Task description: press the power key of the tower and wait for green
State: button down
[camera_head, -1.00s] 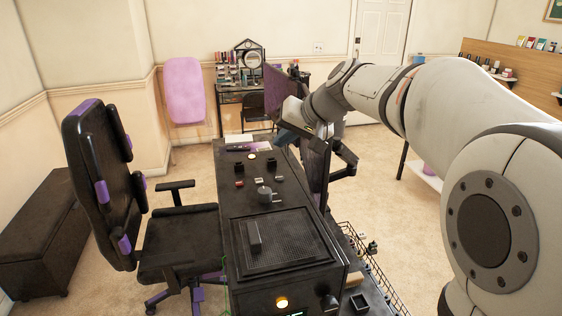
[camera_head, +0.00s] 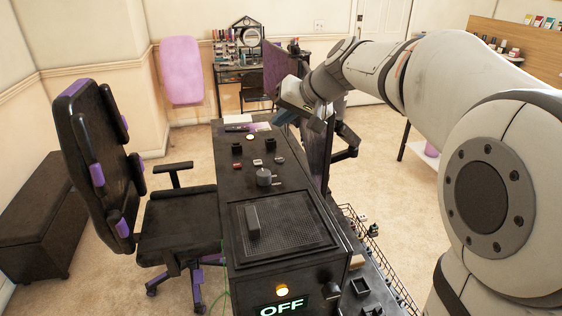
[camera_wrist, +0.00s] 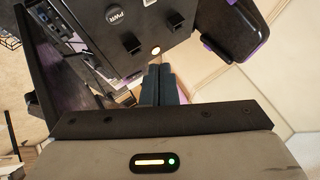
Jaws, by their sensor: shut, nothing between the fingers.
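A long black cabinet (camera_head: 230,190) runs away from me, with a lit cream round key (camera_head: 250,137) near its far end. In the wrist view this key (camera_wrist: 156,51) glows just beyond my fingertips, and a round "PWR" label (camera_wrist: 115,16) sits on the same black surface. Nearer, an amber light (camera_head: 282,291) glows above a display reading "OFF" (camera_head: 282,307). I cannot tell which part is the tower. My gripper (camera_head: 281,117) is shut and empty, right of the cream key in the head view; its fingers (camera_wrist: 160,68) appear apart from the key.
A black and purple chair (camera_head: 180,220) stands left of the cabinet. A monitor (camera_head: 318,165) on an arm is close to my gripper's right. Black blocks (camera_head: 238,149) and a grey knob (camera_head: 264,177) rise from the cabinet top. A wire rack (camera_head: 375,250) lies at right.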

aim_at(283, 160)
notch_tip(283, 160, down, 7)
jog(key=b, duration=0.5)
jog(key=shift+f, duration=0.1)
dwell(0.5)
jog(key=shift+f, duration=0.15)
dwell(1.1)
jog(key=shift+f+b, duration=0.3)
jog(key=shift+b, duration=0.3)
jog(key=shift+f+b, duration=0.35)
jog(key=shift+b, duration=0.05)
dwell(0.4)
jog(key=shift+r, duration=0.15)
jog(key=shift+r+p, duration=0.4)
jog(key=shift+r, duration=0.25)
jog(key=shift+r, duration=0.1)
jog(key=shift+r+p, duration=1.65)
jog(key=shift+r, duration=0.8)
